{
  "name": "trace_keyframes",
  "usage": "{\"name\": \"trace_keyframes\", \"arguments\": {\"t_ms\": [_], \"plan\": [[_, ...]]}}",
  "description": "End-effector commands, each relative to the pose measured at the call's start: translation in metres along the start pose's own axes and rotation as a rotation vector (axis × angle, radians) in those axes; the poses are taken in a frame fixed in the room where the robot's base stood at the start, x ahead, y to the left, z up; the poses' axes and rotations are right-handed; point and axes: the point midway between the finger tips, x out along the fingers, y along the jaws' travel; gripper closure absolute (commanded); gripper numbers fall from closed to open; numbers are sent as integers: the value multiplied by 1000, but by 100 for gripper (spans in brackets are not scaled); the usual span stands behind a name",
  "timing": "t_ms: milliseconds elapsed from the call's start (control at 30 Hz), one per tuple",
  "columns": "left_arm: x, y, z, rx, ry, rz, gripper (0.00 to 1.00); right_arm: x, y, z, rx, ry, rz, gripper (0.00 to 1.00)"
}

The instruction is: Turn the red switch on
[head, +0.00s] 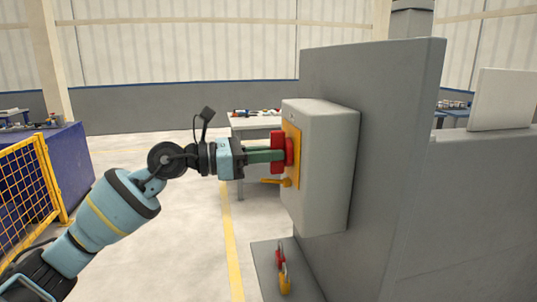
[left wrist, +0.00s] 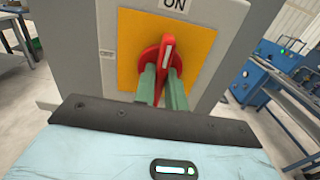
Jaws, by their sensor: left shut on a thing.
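The red switch (head: 279,152) sits on a yellow plate (head: 293,157) on the side of a grey box (head: 325,165). My left gripper (head: 272,155) reaches it from the left, its green fingers shut on the switch. In the left wrist view the red switch (left wrist: 158,55) has a white mark on its handle, which points upward with a slight tilt, toward the word ON. The green fingers (left wrist: 160,88) stand on either side of the handle. My right gripper is in neither view.
The box is fixed to a grey wall panel (head: 375,130). Red and yellow padlock-like items (head: 283,275) lie on a low grey ledge (head: 262,270) below. A table (head: 250,124) with tools stands behind. A yellow fence (head: 30,185) is at left; the floor between is clear.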

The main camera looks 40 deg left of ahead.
Motion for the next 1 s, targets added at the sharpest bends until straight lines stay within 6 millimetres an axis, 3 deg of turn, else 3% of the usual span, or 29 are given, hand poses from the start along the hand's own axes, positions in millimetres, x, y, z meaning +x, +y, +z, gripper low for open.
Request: {"name": "trace_keyframes", "arguments": {"t_ms": [100, 133, 300, 667, 1000], "plan": [[0, 0, -1, 3, 3, 0, 100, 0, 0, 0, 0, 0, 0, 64], [0, 0, -1, 3, 3, 0, 86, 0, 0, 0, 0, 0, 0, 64], [0, 0, 0, 2, 2, 0, 66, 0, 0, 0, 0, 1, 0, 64], [-4, 1, -1, 0, 2, 1, 66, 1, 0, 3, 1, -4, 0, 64], [-40, 1, -6, -3, 7, 3, 66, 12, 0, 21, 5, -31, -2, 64]]}}
